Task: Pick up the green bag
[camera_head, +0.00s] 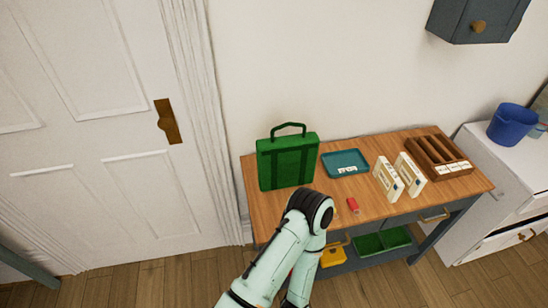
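The green bag (287,165) stands upright on the left end of a wooden-topped table (335,207). Its dark handle arches up from the top, and darker straps run across its front. One of my arms shows at the lower middle, its bent joint in front of the table's front edge, below the bag in the picture and apart from it. I cannot tell from the picture which arm it is. Neither gripper is in view. Nothing is seen holding the bag.
On the table are a teal tray (358,159), a small red item (353,204), two white boxes (388,178) and a wooden compartment holder (418,149). A blue bucket (511,124) stands on a white cabinet at right.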

